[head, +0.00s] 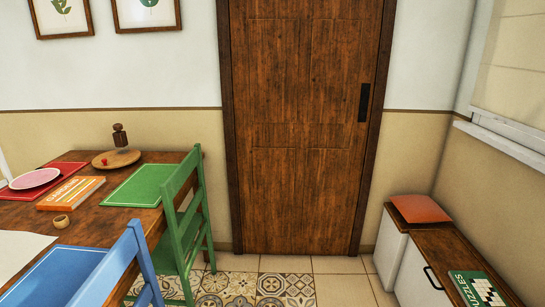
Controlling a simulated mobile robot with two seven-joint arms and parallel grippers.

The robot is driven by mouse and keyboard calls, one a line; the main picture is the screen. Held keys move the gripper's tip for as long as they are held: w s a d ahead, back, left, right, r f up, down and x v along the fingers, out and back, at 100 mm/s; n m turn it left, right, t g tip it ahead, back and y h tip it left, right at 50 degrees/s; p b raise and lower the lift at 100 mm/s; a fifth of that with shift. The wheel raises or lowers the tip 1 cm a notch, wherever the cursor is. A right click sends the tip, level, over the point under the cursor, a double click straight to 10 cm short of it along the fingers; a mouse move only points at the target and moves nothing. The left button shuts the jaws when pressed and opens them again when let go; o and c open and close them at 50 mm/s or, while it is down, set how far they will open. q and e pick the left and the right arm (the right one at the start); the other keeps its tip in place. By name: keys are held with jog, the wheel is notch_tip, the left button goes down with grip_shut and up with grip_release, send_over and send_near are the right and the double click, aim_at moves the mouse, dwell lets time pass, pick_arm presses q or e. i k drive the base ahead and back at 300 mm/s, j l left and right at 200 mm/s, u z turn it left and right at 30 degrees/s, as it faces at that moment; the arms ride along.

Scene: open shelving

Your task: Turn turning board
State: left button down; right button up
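A round wooden board (104,162), which looks like the turning board, lies on the wooden table (111,213) at the left, near its far edge. A dark brown wooden item (120,136) stands upright on it, and a small red thing (104,162) sits on its front left part. Neither of my grippers shows in the head view, so nothing is seen touching the board.
Green (140,186) and red placemats, a pink plate (35,178), an orange book (72,193) and a small wooden ring (61,221) lie on the table. A green chair (193,215) and blue chair (120,262) stand beside it. A low cabinet (408,270) stands right; floor before the door is clear.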

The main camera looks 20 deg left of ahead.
aim_at(111, 159)
jog(key=i+u, duration=0.3)
jog(key=i, duration=1.15)
